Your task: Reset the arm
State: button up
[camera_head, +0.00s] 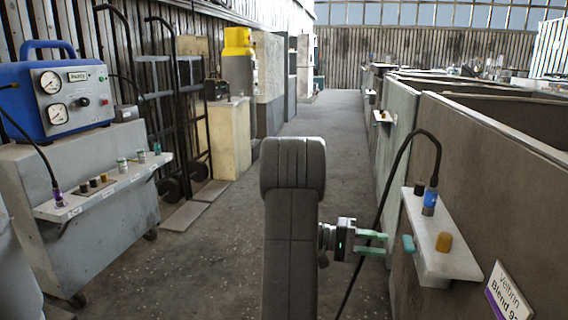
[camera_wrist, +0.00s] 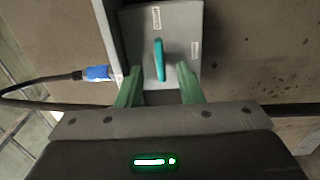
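My gripper (camera_head: 386,244) is at the right of centre in the head view, with its green fingers pointing right toward a small teal lever (camera_head: 408,244). In the wrist view my gripper's two green fingers (camera_wrist: 158,80) are spread apart with nothing gripped. The teal lever (camera_wrist: 160,60) shows upright on a grey plate (camera_wrist: 183,25), lined up between and beyond the fingertips. Small labels flank it, too small to read surely. In the head view a small gap shows between fingertips and lever.
The shelf carries a blue connector (camera_head: 430,200) with a black cable (camera_head: 385,195) hanging near my gripper, and an orange knob (camera_head: 444,242). A grey cart (camera_head: 100,230) with a blue gauge unit (camera_head: 65,95) stands at left. The aisle floor (camera_head: 335,130) ahead is clear.

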aim_at(405, 246)
jog(key=b+x, duration=0.1)
jog(key=x, duration=0.6)
jog(key=shift+r, duration=0.15)
jog(key=n+p, duration=0.2)
jog(key=n, duration=0.1)
jog(key=n+p, duration=0.1)
jog(key=shift+w+a+r+n, duration=0.1)
jog(key=shift+w+r+n, duration=0.05)
jog(key=shift+r+n, duration=0.15)
